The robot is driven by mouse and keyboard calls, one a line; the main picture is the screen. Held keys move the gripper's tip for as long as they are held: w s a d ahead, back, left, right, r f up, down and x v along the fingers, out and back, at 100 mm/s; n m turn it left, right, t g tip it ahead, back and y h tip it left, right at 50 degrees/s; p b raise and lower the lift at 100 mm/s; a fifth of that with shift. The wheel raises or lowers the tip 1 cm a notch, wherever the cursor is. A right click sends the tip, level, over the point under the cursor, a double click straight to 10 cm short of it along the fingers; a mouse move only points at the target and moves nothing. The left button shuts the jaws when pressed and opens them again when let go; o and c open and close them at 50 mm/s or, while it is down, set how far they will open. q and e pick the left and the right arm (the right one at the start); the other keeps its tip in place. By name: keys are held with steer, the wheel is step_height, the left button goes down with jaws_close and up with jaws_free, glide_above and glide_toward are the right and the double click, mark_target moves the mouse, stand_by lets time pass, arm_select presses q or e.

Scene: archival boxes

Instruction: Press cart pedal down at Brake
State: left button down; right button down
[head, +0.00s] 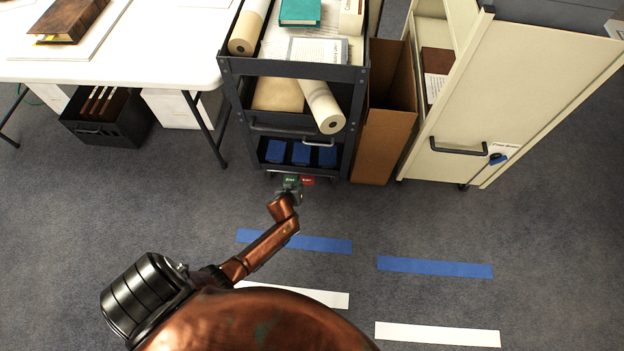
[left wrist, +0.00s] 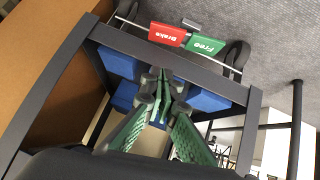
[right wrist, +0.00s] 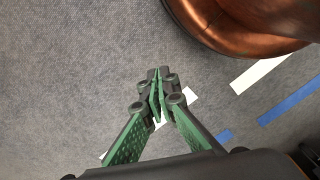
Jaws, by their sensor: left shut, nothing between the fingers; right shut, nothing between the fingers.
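The dark cart (head: 361,95) has two pedals low on its near side. The red Brake pedal (head: 308,181) is on the right and the green Free pedal (head: 290,179) on the left. In the left wrist view the cart is upside down, with the Brake pedal (left wrist: 167,34) and the Free pedal (left wrist: 208,44) side by side. My left gripper (head: 294,192) is close to the pedals; its shut, empty fingers (left wrist: 161,82) also show in the left wrist view. Contact with a pedal cannot be told. My right gripper (right wrist: 158,85) is shut and empty over the carpet.
A cardboard box (head: 386,135) and a cream cart (head: 510,100) stand right of the dark cart. A white table (head: 150,65) is at the left, with a black bin (head: 90,130) under it. Blue (head: 435,267) and white (head: 437,334) strips mark the open carpet.

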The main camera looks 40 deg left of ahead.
mark_target(309, 177)
arm_select(q)
steer(key=shift+w+r, duration=0.35)
arm_select(e)
steer(key=shift+r, duration=0.35)
